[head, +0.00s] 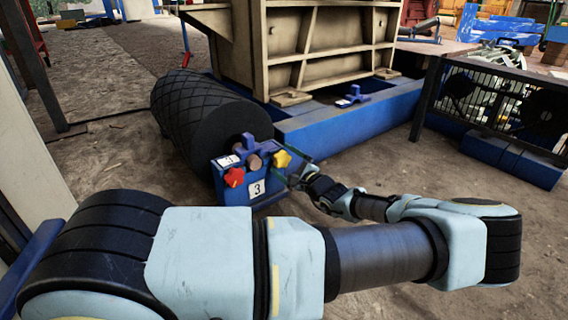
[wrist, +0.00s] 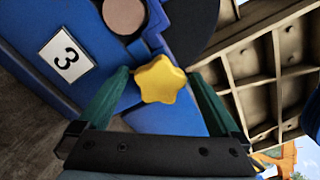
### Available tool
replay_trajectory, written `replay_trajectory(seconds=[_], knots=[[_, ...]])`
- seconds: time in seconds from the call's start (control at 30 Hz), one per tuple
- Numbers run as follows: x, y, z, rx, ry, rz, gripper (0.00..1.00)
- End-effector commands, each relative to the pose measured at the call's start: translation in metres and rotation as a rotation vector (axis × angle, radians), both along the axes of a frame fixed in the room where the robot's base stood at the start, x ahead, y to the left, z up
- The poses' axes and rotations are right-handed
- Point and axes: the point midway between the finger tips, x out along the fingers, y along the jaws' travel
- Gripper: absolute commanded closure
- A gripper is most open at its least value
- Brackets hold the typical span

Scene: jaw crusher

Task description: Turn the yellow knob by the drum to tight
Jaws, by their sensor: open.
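The yellow knob (head: 282,159) is a star-shaped knob on the right side of the blue bracket beside the drum. In the wrist view the yellow knob (wrist: 160,79) sits between the tips of my two green fingers. My gripper (wrist: 158,88) is open, with one finger on each side of the knob; I cannot tell whether either touches it. In the head view my gripper (head: 292,174) is at the knob from the right, partly hidden by my wrist. The black ribbed drum (head: 190,115) lies behind the bracket.
The blue bracket (head: 238,190) carries a "3" label and a red knob (head: 234,177) to the left. A blue frame (head: 345,125) with a beige ribbed machine body (head: 318,45) stands behind. A black mesh guard (head: 500,100) stands at right. Bare ground lies between.

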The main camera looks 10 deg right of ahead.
Motion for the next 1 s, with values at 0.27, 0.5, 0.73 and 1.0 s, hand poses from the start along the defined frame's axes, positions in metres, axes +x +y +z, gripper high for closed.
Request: replay_trajectory(seconds=[0.27, 0.5, 0.73, 1.0], knots=[[-0.0002, 0.0000, 0.0001, 0.000, 0.000, 0.000, 0.21], [-0.0003, 0.0000, 0.0000, 0.000, 0.000, 0.000, 0.48], [-0.0004, 0.0000, -0.0002, 0.000, 0.000, 0.000, 0.74], [-0.0005, 0.0000, 0.0005, 0.005, 0.003, 0.001, 0.87]])
